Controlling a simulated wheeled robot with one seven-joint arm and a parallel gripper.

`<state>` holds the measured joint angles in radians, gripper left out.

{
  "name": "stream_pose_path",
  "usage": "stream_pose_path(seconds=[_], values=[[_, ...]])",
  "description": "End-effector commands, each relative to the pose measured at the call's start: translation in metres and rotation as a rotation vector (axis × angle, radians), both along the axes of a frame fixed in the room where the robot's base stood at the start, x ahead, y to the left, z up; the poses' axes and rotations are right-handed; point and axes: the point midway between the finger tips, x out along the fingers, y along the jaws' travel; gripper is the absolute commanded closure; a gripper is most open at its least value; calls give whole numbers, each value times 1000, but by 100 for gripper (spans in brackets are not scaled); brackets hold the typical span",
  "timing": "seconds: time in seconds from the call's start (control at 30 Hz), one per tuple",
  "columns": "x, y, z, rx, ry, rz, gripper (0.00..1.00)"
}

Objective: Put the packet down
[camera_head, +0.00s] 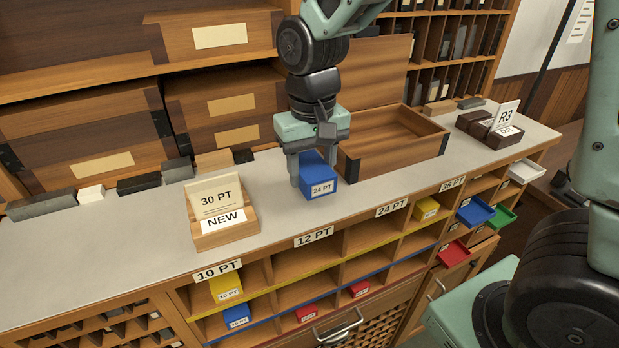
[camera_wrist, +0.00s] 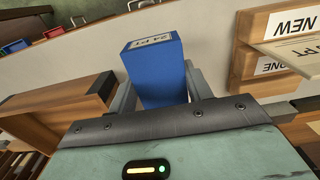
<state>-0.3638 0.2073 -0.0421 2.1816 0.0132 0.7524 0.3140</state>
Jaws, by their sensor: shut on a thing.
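The packet (camera_head: 319,181) is a blue block with a white "24 PT" label on its front. It is between the fingers of my gripper (camera_head: 311,172), over the grey counter top (camera_head: 110,236). My gripper points down and is shut on it. The wrist view shows the packet (camera_wrist: 156,72) upright between the two fingers, its label at the far end. I cannot tell whether its underside touches the counter.
A wooden box with "30 PT" and "NEW" cards (camera_head: 222,226) stands left of the packet. An open wooden tray (camera_head: 395,148) stands close on the right. Labelled compartments with coloured packets lie below the counter edge. Bare counter lies at the far left.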

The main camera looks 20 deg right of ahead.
Motion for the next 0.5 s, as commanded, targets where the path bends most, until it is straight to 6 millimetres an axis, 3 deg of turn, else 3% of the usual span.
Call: stream_pose_path(seconds=[0.3, 0.5], values=[[0, 0, -34, -1, 1, 1, 100], [0, 0, -38, 0, -2, 0, 100]])
